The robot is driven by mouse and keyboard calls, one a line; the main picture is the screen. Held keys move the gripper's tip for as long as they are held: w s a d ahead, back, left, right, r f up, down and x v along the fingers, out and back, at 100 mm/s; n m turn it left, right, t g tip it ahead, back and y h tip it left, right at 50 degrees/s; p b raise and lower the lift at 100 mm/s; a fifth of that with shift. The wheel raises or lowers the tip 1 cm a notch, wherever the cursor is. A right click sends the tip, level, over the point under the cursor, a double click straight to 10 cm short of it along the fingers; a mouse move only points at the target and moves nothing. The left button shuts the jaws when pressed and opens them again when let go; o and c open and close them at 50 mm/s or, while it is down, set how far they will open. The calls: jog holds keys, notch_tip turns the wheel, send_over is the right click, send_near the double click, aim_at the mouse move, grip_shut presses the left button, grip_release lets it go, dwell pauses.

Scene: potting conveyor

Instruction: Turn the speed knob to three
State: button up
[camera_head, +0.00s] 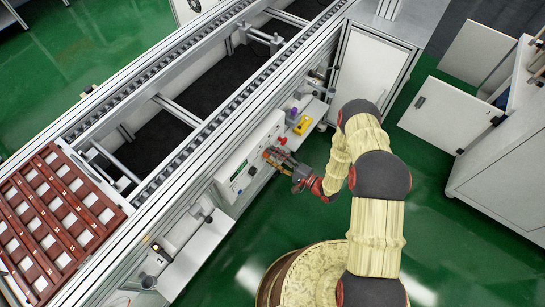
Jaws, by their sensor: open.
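A white control panel (231,158) is fixed along the side of the conveyor, near the middle of the view. It has a dark display with a greenish mark (239,171) and small dark controls. My gripper (270,155) is open, with its fingertips at the right part of the panel's face. The speed knob cannot be made out; my gripper may cover it. I cannot tell whether the fingers touch anything, nor read any dial marks.
A yellow box (303,125) sits on a shelf right of the panel, near a small purple item (294,113). The conveyor (200,134) runs diagonally behind. A brown tray with white cells (62,220) lies at left. White cabinets (445,112) stand at right. Green floor is open at lower right.

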jog(key=v, duration=1.1)
jog(key=shift+s+d, duration=0.1)
jog(key=shift+s, duration=0.05)
